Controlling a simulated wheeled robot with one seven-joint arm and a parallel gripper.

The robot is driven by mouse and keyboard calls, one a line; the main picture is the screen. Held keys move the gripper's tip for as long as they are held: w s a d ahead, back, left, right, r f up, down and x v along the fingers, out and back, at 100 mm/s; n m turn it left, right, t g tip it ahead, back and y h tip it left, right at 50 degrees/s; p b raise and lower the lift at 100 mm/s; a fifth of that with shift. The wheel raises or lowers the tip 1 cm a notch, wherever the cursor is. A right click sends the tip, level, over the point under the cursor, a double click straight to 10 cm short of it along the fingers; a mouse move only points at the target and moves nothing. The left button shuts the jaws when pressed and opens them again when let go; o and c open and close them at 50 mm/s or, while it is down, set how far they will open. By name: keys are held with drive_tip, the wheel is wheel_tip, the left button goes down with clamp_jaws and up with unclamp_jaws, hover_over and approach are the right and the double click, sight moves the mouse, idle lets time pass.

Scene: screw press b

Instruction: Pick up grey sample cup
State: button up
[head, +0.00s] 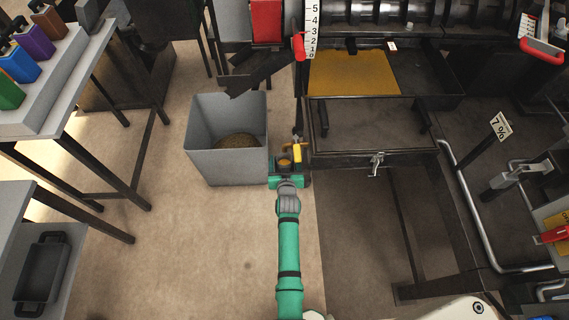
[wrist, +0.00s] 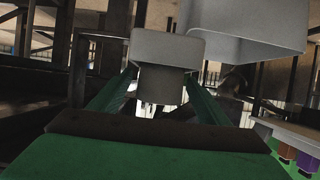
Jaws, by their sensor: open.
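My gripper (head: 286,168), at the end of my green arm, is low beside the right side of a grey bin. In the wrist view, which looks upside down, its green fingers (wrist: 162,84) are open and apart. A small light-grey block-like body (wrist: 168,46), which looks like the grey sample cup, is straight ahead of the fingertips. A dark round part (wrist: 166,82) joined to it in the picture shows between the fingers. I cannot tell whether the fingers touch it. In the head view the cup cannot be made out for certain among yellow and dark parts at the gripper.
The grey bin (head: 228,168) holds brown material and stands close left of my gripper. A dark press frame with a yellow-filled tray (head: 350,78) and a tap (head: 376,164) stands to the right. Coloured containers stand on a left table (head: 72,75).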

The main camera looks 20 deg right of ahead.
drive_tip(key=shift+c, duration=0.3)
drive_tip(key=c, duration=1.1)
drive_tip(key=shift+r, duration=0.1)
drive_tip(key=shift+c, duration=0.3)
